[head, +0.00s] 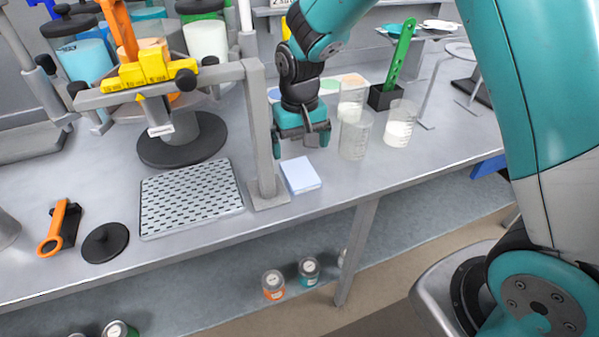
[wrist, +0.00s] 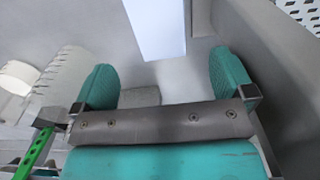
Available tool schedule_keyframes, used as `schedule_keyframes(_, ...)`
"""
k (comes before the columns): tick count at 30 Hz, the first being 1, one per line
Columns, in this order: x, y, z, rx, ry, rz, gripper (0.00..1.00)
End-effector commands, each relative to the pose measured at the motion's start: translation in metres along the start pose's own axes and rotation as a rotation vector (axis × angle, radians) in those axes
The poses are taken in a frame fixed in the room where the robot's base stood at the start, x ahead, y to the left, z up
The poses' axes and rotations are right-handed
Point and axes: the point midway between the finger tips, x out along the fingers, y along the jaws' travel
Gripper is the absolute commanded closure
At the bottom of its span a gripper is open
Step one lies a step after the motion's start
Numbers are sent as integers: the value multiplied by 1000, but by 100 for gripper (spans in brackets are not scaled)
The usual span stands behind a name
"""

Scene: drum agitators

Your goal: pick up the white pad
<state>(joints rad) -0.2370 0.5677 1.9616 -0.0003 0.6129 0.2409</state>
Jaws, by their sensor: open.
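The white pad (head: 301,174) lies flat on the grey bench near its front edge, just right of the foot of a grey post. In the wrist view the pad (wrist: 160,28) shows at the top, its upper end cut off by the frame, beyond and between my fingertips. My gripper (head: 302,150) is open and empty, a little above the bench and behind the pad in the head view. In the wrist view its two teal fingers (wrist: 168,80) stand apart, with nothing between them.
The grey post (head: 259,125) stands close left of my gripper. Clear beakers (head: 356,135) stand close on the right, near a green-handled tool in a black block (head: 385,97). A perforated tray (head: 190,197) lies left. The bench in front of the beakers is clear.

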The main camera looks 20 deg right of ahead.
Motion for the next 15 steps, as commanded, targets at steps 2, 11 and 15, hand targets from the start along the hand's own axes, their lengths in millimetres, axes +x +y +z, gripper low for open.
schedule_keyframes(2,14,0,1,-1,-5,1,0)
schedule_keyframes(11,38,-1,0,-3,-3,1,0)
schedule_keyframes(15,58,0,-2,-3,-4,1,0)
